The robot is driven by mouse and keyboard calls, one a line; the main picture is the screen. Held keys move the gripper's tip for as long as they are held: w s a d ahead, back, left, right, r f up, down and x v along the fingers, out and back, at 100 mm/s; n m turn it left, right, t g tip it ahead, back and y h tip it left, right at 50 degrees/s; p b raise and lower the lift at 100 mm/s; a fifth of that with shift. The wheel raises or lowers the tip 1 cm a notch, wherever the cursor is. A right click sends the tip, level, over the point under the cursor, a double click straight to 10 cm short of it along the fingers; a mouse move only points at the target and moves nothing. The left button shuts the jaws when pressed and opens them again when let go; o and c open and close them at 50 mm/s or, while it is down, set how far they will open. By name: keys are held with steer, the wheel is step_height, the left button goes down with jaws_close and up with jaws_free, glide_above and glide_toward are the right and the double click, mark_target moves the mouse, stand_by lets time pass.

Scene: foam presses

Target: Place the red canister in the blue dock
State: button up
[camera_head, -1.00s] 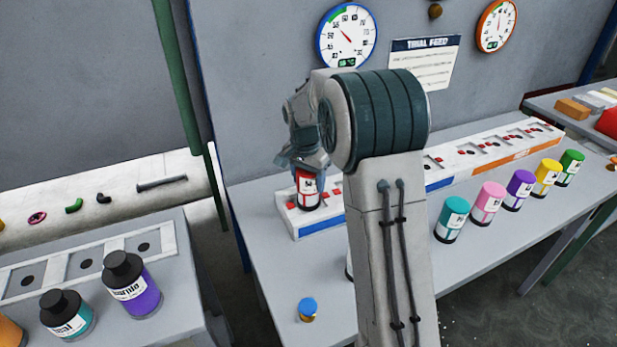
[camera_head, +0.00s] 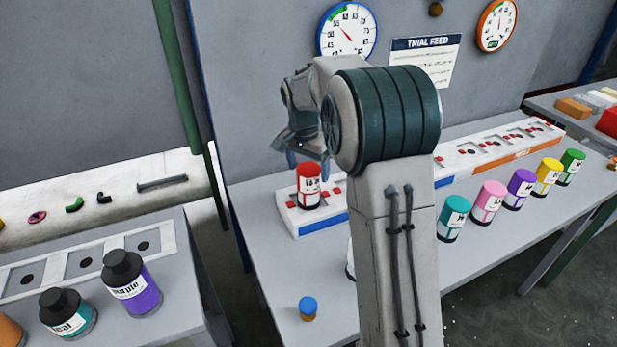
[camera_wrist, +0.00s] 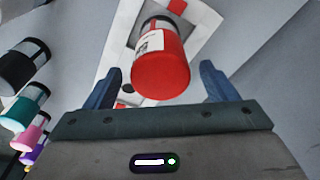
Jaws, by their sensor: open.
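The red canister (camera_head: 309,187) stands upright at the left end of the white dock strip, on the section with the blue front band (camera_head: 322,225), which I take as the blue dock. In the wrist view the canister (camera_wrist: 161,64) stands beyond and between my fingertips, apart from both. My gripper (camera_wrist: 160,85) is open and empty. In the head view my gripper (camera_head: 305,158) is just above the canister, partly hidden by my arm. Part of the blue-banded section is hidden behind my arm.
Teal (camera_head: 453,219), pink (camera_head: 487,203), purple (camera_head: 519,190), yellow (camera_head: 547,178) and green (camera_head: 571,168) canisters stand to the right on the table. A blue-topped knob (camera_head: 307,308) is near the front edge. An orange-banded dock section (camera_head: 505,157) lies further right.

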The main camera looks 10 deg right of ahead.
steer(key=r, duration=0.8)
steer(key=shift+s+a, duration=0.35)
steer(key=shift+s, duration=0.05)
steer(key=s+f+n+t, duration=0.1)
steer(key=s+n, duration=0.3)
steer(key=s, duration=1.1)
steer(key=s+f+n+t+y, duration=0.1)
steer(key=s+f+n, duration=0.3)
steer(key=s, duration=1.1)
steer(key=shift+s+d+f+n, duration=0.15)
steer(key=shift+d+n, duration=0.25)
steer(key=shift+n, duration=0.2)
